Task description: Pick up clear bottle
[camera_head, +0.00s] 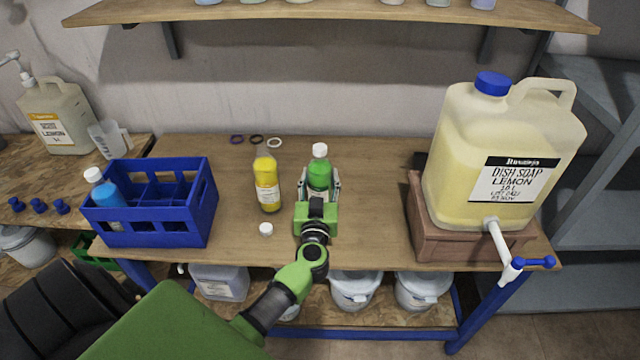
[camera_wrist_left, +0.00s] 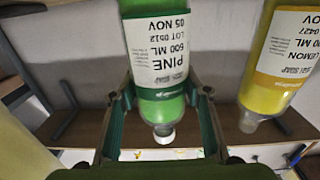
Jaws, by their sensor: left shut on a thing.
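A bottle with green liquid and a white cap (camera_head: 319,174) stands upright near the middle of the wooden table. In the left wrist view its label on the green bottle (camera_wrist_left: 157,50) reads PINE, 600 ML, and the picture is turned over, with the cap at the bottom. My left gripper (camera_head: 318,192) is shut on this bottle, one finger on each side. I cannot tell whether its base touches the table. A clear bottle of yellow liquid (camera_head: 267,184) without a cap stands to its left, and also shows in the left wrist view (camera_wrist_left: 275,70). My right gripper is not in view.
A white cap (camera_head: 266,229) lies before the yellow bottle. A blue crate (camera_head: 200,215) with a blue bottle (camera_head: 104,189) stands left. Several rings (camera_head: 256,139) lie behind. A large dish soap drum (camera_head: 500,160) on a brown stand (camera_head: 460,245) is right. A shelf (camera_head: 330,12) hangs above.

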